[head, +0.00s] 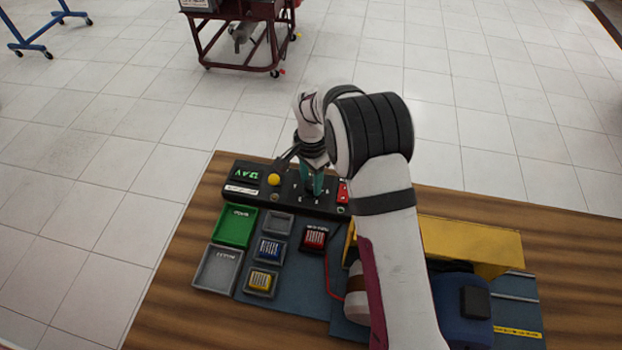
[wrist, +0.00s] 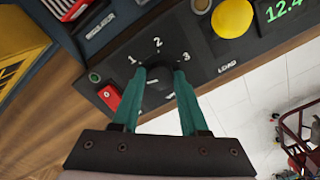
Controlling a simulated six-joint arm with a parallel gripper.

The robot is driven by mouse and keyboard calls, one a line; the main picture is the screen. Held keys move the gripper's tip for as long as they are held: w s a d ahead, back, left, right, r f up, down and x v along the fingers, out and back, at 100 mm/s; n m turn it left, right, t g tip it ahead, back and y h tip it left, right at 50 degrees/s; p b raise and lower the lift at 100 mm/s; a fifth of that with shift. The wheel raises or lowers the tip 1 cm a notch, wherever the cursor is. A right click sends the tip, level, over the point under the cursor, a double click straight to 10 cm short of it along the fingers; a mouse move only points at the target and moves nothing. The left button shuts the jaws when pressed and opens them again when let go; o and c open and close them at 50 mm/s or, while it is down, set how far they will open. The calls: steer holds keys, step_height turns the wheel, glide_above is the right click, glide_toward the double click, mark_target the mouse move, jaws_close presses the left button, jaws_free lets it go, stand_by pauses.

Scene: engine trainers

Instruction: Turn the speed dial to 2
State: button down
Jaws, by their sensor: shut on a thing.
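The speed dial (wrist: 157,90) is a dark round knob on a black control panel (wrist: 200,62). The white numbers 1, 2 and 3 stand around it in the wrist view, with 2 in the middle. My gripper (wrist: 158,76) is shut on the dial, with one teal finger on each side. In the head view my gripper (head: 313,186) points down onto the panel (head: 232,199) and hides most of the dial. The fingers cover part of the dial, and I cannot tell which number its pointer faces.
On the panel are a yellow button (wrist: 232,18), a green display (wrist: 285,8) and a red switch (wrist: 109,96). In the head view, a green tray (head: 235,228), a grey tray (head: 217,270) and small bins with coloured blocks lie nearer. My arm covers part of the bench.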

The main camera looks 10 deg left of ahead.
steer(key=m, duration=0.4)
steer(key=shift+m, duration=0.3)
steer(key=m, duration=1)
steer(key=shift+m, duration=2.9)
steer(key=shift+c, duration=2.2)
jaws_free()
